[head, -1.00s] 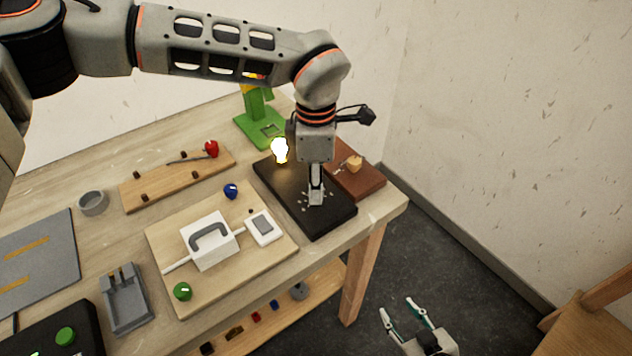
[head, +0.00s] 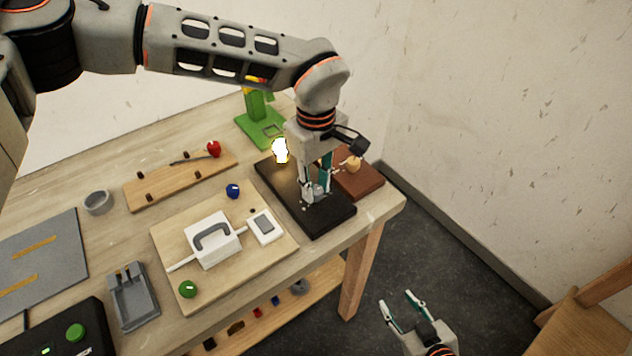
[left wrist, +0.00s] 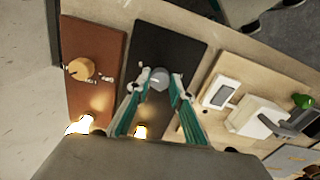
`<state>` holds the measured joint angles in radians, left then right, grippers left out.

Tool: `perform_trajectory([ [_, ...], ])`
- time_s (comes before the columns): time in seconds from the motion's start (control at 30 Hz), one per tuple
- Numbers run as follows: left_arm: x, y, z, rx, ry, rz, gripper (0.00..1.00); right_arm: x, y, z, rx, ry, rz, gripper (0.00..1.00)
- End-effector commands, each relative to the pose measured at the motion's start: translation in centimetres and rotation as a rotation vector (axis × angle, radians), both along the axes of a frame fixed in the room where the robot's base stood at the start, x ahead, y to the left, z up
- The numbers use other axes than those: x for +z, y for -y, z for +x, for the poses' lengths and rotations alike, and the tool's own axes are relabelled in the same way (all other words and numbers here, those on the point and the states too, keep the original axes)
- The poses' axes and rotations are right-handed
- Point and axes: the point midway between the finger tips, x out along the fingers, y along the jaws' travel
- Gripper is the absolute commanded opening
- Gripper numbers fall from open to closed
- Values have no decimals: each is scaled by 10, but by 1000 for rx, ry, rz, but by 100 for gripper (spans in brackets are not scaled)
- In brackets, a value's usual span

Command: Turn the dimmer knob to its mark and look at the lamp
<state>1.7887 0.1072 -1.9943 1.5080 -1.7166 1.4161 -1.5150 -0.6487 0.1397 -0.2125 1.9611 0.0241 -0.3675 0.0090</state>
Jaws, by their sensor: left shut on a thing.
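The grey dimmer knob (head: 319,191) stands on a black board (head: 327,223) near the table's right end. It also shows in the left wrist view (left wrist: 158,79), with a pale line on its top. My left gripper (head: 316,192) points down over the board and is shut on the knob, one finger on each side. White marks surround the knob, but the fingers hide some, and I cannot tell whether the line meets its mark. The lamp bulb (head: 280,150) at the board's far end is lit bright yellow-white. My right gripper (head: 400,308) is open and empty, off the table.
A brown board (head: 362,182) with an orange-tan knob lies right of the black board. A wooden board (head: 206,282) with a white handled box and a white switch lies to its left. A green stand (head: 262,130) is behind. A wall closes the right side.

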Motion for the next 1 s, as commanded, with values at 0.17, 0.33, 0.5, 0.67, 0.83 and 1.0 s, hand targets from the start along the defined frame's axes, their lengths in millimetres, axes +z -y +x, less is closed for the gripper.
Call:
perform_trajectory([
  [0.17,2,1,1,-59,3,-2,0,3,0,1,0,2,1,40],
  [0.33,2,1,1,-85,3,-2,0,4,0,1,0,2,1,40],
  [0.5,2,1,1,-93,3,-2,0,4,0,1,0,3,1,40],
  [0.67,2,1,1,-93,3,-2,0,4,0,1,0,2,1,40],
  [0.83,2,1,1,-92,4,-2,38,4,0,1,0,2,1,40],
  [1.0,1,0,1,-91,2,-1,38,4,0,1,0,2,1,40],
])
